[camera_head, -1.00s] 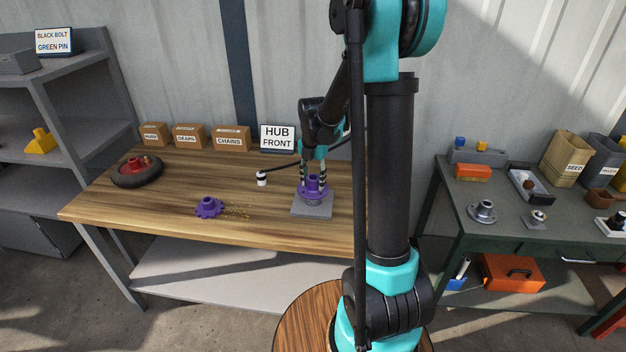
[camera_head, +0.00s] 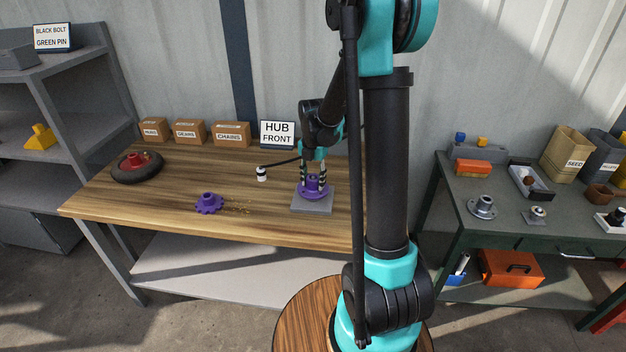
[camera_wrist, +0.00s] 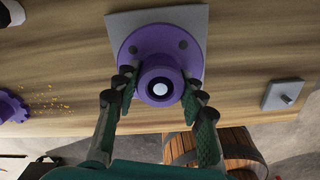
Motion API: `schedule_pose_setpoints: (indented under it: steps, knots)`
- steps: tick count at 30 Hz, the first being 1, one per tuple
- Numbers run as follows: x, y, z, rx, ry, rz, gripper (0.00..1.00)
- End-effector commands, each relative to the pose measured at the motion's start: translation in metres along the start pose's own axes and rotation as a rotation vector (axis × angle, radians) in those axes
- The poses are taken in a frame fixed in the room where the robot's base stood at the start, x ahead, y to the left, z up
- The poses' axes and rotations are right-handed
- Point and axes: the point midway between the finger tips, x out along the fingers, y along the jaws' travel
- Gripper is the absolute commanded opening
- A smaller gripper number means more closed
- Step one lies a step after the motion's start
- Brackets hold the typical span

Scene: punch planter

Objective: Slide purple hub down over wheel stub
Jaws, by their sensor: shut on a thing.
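The purple hub (camera_head: 313,190) is a flanged piece with a raised collar, upright at the grey square plate (camera_head: 312,207) on the wooden table. In the wrist view, the hub's round flange (camera_wrist: 135,50) overlaps the plate (camera_wrist: 194,17), and a pale round end (camera_wrist: 160,88) shows inside its dark bore. I cannot tell whether the flange touches the plate. My gripper (camera_head: 313,180) points down, with its fingers on both sides of the collar, shut on the hub. In the wrist view the fingertips (camera_wrist: 160,92) flank the collar. Any stub below the pale end is hidden.
A purple toothed wheel (camera_head: 209,204) lies left of the plate, and a black tyre with a red centre (camera_head: 137,168) farther left. A small black-and-white piece (camera_head: 262,173) stands behind. Labelled boxes (camera_head: 232,134) and a HUB FRONT sign (camera_head: 277,135) line the back.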

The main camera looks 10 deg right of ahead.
Motion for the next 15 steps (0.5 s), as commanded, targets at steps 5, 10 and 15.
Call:
schedule_pose_setpoints:
  steps: [5, 10, 15]
  knots:
    - [0.0004, 0.0001, 0.0001, 0.0, 0.0, 0.0, 0.55]
    - [0.0004, 0.0001, 0.0001, 0.0, 0.0, 0.0, 0.65]
    - [0.0007, 0.0002, 0.0002, 0.0, 0.0, 0.0, 0.65]
